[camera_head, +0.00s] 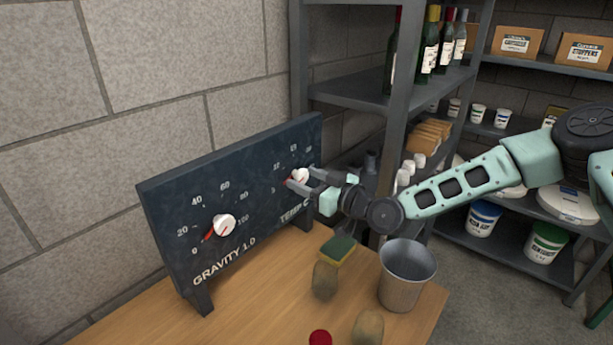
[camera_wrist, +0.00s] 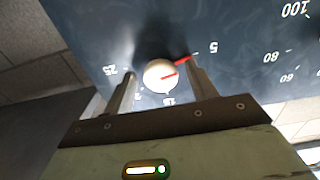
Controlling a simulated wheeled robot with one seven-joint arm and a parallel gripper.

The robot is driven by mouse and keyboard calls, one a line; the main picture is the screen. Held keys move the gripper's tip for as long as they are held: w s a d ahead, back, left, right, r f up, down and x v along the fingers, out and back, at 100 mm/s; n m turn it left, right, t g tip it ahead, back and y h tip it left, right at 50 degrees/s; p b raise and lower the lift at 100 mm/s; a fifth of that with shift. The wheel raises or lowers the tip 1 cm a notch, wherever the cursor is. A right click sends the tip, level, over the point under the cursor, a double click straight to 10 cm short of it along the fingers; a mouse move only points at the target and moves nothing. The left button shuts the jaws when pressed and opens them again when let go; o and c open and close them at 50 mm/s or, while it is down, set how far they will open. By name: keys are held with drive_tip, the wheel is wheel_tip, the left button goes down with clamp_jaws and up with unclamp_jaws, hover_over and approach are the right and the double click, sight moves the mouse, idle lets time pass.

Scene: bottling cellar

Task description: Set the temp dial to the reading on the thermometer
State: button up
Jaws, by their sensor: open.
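The temp dial (camera_head: 301,175) is a round white knob with a red pointer, at the right end of a dark upright panel (camera_head: 160,214) lettered "TEMP C". In the wrist view the temp dial (camera_wrist: 160,75) appears upside down, and its red pointer aims close to the 5. A 25 shows on the other side. My gripper (camera_head: 303,181) is at this dial with its fingers open. In the wrist view one finger of my gripper (camera_wrist: 160,88) is on each side of the knob; I cannot tell whether they touch it. I see no thermometer in either view.
A second white dial (camera_head: 224,225), labelled "GRAVITY 1.0", is on the panel's left. A metal bucket (camera_head: 406,277), a sponge (camera_head: 338,250), two brownish lumps and a red-topped thing (camera_head: 320,338) are on the wooden table (camera_head: 262,303). Shelves with bottles stand behind.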

drive_tip(key=shift+w+a, duration=0.15)
drive_tip(key=shift+c, duration=0.4)
drive_tip(key=c, duration=0.9)
drive_tip(key=shift+o, duration=0.2)
